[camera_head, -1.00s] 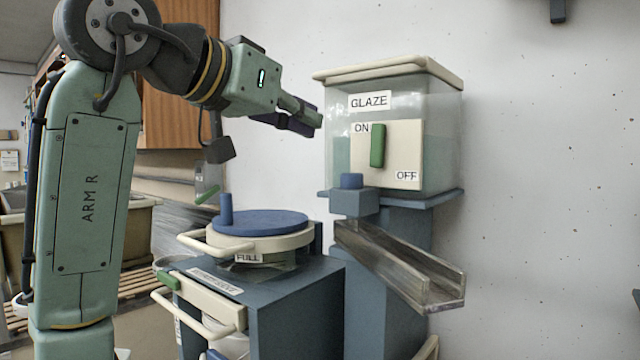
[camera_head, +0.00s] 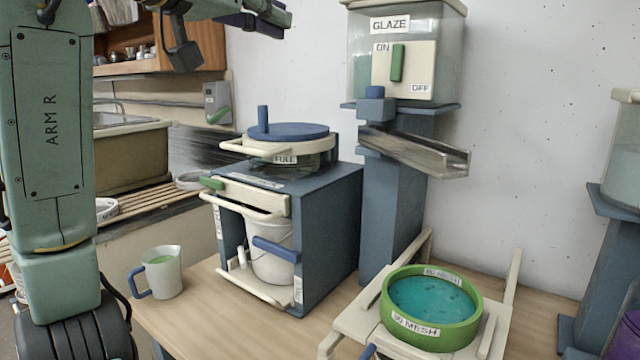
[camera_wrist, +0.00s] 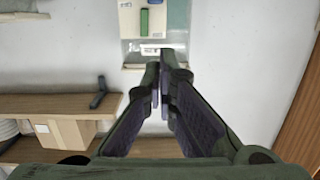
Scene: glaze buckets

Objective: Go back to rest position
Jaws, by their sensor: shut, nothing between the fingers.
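My gripper (camera_head: 284,22) is at the top of the head view, raised left of the glaze tank (camera_head: 435,75), with its fingers together and nothing held. In the wrist view my gripper (camera_wrist: 162,72) has its fingers meeting, pointing at the wall and a cream panel with a green lever (camera_wrist: 144,20). In the head view the glaze tank's green lever (camera_head: 397,63) stands upright, its top by the ON label. The gripper is apart from the tank and everything else.
A blue cabinet (camera_head: 330,235) holds a white bucket (camera_head: 272,255) and has a blue-lidded pot (camera_head: 290,135) on top. A clear chute (camera_head: 415,152) slopes from the tank. A green sieve (camera_head: 432,337) with teal liquid sits on a cream stand. A mug (camera_head: 162,270) stands at the table's left.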

